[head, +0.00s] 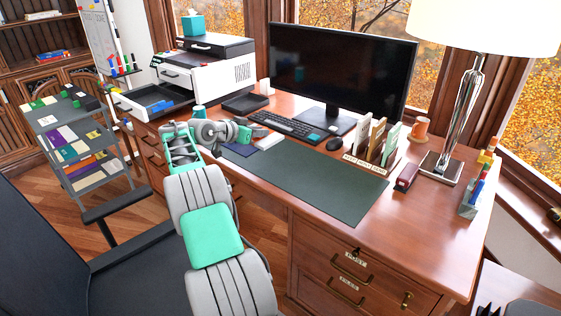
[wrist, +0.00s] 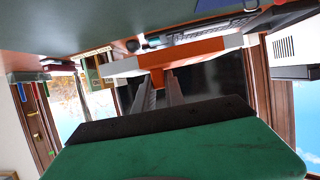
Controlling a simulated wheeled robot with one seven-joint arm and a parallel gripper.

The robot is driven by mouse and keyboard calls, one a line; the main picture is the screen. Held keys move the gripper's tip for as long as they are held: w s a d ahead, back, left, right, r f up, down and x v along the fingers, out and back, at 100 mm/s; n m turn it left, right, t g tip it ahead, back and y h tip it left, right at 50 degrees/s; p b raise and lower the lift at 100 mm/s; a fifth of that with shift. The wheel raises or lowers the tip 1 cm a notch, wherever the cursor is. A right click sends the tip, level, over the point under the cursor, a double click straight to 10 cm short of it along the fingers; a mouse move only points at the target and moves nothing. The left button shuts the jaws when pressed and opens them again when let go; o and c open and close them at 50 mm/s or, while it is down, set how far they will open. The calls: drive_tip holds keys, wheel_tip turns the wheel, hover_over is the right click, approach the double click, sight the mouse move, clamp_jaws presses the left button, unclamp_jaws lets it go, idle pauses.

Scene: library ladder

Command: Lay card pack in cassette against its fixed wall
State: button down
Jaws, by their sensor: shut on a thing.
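In the wrist view, which shows the desk at the top, the two grey fingers of my gripper (wrist: 158,88) are closed on a flat orange and white pack (wrist: 125,65), taken as the card pack. In the head view my gripper (head: 256,135) is over the desk in front of the keyboard. A pale block (head: 270,141) at its tip looks like the same pack. The pulled-out cassette (head: 128,103) of the white printer is to the left, well apart from my gripper. Blue parts show inside it; which wall is fixed I cannot tell.
The printer (head: 215,76) stands at the desk's back left. A dark green mat (head: 318,178), keyboard (head: 290,125) and monitor (head: 338,70) are to the right. A black chair (head: 50,230) stands in front.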

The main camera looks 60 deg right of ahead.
drive_tip(key=shift+m, duration=0.3)
drive_tip(key=s+r, duration=0.1)
drive_tip(key=r, duration=0.1)
drive_tip(key=s+r, duration=0.1)
drive_tip(key=r, duration=0.2)
drive_tip(key=d+r, duration=0.1)
drive_tip(key=r, duration=0.1)
drive_tip(key=shift+s+r, duration=0.2)
drive_tip(key=shift+s, duration=0.2)
drive_tip(key=s+r+g, duration=0.1)
drive_tip(key=s+r, duration=0.5)
drive_tip(key=r, duration=0.1)
drive_tip(key=s+a+f, duration=0.2)
drive_tip(key=s+a, duration=0.3)
drive_tip(key=s, duration=0.5)
drive_tip(key=t, duration=0.1)
hover_over(301, 177)
drive_tip(key=shift+n, duration=0.4)
drive_tip(key=f, duration=2.1)
drive_tip(key=shift+s+a+f+b, duration=0.15)
drive_tip(key=shift+a+f+b, duration=0.15)
drive_tip(key=shift+b, duration=0.1)
drive_tip(key=shift+d+f, duration=0.25)
drive_tip(key=f, duration=0.3)
drive_tip(key=shift+w+d+f, duration=0.2)
drive_tip(key=shift+w+f, duration=0.05)
